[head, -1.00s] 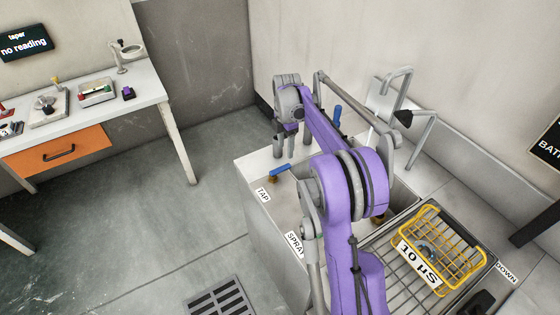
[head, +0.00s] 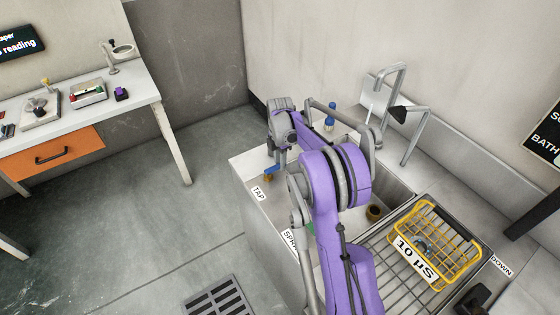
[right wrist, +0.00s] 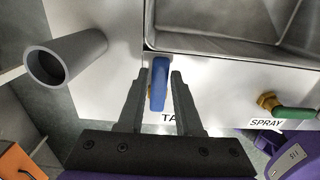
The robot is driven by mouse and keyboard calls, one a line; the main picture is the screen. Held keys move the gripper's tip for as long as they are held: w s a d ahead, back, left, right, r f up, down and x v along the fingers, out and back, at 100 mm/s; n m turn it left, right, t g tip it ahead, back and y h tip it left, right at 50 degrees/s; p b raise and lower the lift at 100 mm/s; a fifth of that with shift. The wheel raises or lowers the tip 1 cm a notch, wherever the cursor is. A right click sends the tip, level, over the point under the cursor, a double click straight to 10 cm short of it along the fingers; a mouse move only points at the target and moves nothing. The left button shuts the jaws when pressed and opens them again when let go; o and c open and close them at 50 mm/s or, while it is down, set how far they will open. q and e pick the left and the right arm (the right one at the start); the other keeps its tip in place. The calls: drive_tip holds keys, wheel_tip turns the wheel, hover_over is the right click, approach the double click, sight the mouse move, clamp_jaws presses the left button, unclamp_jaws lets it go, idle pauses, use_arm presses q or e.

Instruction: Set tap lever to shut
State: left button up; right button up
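The blue tap lever (head: 271,168) sits on the front left rim of the sink, by the TAP label (head: 258,193). My right gripper (head: 277,166) reaches down to it and partly covers it in the head view. In the right wrist view, the blue lever (right wrist: 159,83) lies between the two dark fingers of my right gripper (right wrist: 159,78). The fingers are apart, with a visible gap on each side of the lever. My left gripper is not in view.
The sink basin (right wrist: 235,45) lies just beyond the lever. A green spray lever (right wrist: 294,113) with a brass fitting is to the right. A yellow basket (head: 436,245) stands on the rack. A grey open-ended tube (right wrist: 68,58) is left of the gripper.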

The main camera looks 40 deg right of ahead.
clamp_jaws()
idle(1.1)
